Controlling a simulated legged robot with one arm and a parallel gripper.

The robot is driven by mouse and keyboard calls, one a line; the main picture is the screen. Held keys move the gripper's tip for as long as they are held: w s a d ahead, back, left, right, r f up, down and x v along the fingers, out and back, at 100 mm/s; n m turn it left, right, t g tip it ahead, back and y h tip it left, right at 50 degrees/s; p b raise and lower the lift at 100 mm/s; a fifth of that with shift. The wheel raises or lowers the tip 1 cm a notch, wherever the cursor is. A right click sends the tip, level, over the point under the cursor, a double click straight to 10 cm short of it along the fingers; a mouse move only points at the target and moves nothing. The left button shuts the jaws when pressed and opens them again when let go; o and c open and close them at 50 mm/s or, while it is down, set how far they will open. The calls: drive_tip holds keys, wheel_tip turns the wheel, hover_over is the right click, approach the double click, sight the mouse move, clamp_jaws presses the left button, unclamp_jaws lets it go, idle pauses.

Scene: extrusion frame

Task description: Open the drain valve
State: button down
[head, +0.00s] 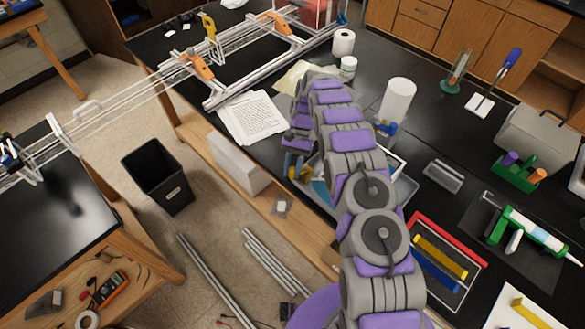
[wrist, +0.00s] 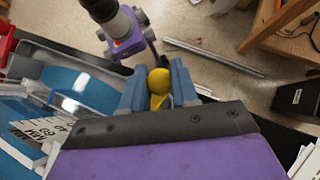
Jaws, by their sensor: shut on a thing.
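In the wrist view, a yellow rounded handle (wrist: 158,80), which looks like the drain valve's handle, sits between the two blue fingertips of my gripper (wrist: 159,88). My gripper is shut on it. The valve's body and outlet are hidden behind the fingers and my gripper's housing. In the head view, my gripper (head: 297,168) is low at the table's front edge, with a little yellow showing between its blue fingers.
The gripper is over the edge of the black table (head: 420,205), with floor below. A black bin (head: 157,175) and metal rods (head: 268,262) are on the floor. Papers (head: 252,117) lie behind the gripper.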

sight(292, 170)
drive_tip(key=c, duration=0.9)
unclamp_jaws()
drive_tip(key=shift+a, duration=0.1)
drive_tip(key=r, duration=0.3)
drive_tip(key=shift+s+r, duration=0.25)
drive_tip(key=shift+s+d+r+b, duration=0.15)
drive_tip(key=shift+s+d, duration=0.45)
drive_tip(key=shift+s, duration=1.9)
drive_tip(key=shift+s+d+r+b, duration=0.1)
drive_tip(key=shift+s+d+r, duration=0.4)
drive_tip(key=shift+s, duration=2)
drive_tip(key=shift+s+d+b, duration=0.1)
drive_tip(key=shift+s+d, duration=0.65)
drive_tip(key=shift+s, duration=1.75)
